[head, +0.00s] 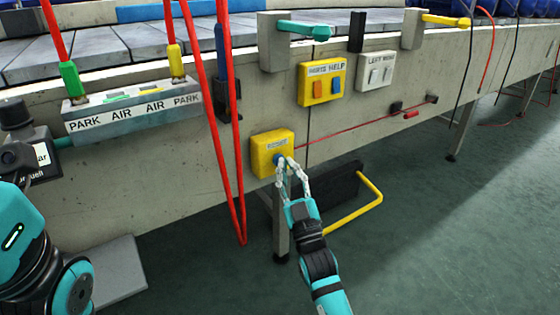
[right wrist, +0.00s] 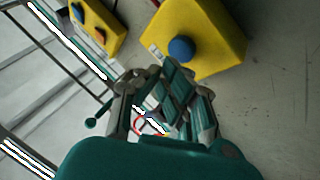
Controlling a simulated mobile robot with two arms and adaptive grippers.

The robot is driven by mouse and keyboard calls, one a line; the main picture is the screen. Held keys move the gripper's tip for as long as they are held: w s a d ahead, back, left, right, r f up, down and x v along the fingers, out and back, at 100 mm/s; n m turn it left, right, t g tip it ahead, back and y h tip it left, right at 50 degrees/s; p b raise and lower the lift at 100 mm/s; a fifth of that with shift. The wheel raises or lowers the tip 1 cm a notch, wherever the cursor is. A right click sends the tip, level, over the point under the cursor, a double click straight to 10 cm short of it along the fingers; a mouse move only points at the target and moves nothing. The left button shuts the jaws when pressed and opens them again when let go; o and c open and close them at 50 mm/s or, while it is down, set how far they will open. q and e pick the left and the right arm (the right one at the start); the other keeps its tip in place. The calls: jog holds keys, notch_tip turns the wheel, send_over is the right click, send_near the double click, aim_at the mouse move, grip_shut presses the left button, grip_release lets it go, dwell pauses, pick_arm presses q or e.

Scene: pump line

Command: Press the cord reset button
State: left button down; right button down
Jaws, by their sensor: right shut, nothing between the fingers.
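The cord reset button is a round blue button (head: 278,159) on the front of a yellow box (head: 265,146) fixed to the grey side wall of the line. In the right wrist view the blue button (right wrist: 181,48) shows uncovered on the yellow box (right wrist: 215,32), just beyond my fingers. My right gripper (head: 285,164) is shut and empty, its tips right by the button in the head view; it also shows in the right wrist view (right wrist: 151,76). I cannot tell if the tips touch the button. My left gripper is out of view.
A yellow help box (head: 313,92) and a pale switch box (head: 375,72) sit up and right. A red cord (head: 365,124) runs right along the wall. Red straps (head: 228,130) hang left of the box. A yellow bar (head: 357,213) sticks out low at right.

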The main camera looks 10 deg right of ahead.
jog(key=shift+w, duration=0.1)
jog(key=shift+w+a, duration=0.15)
jog(key=shift+w, duration=0.15)
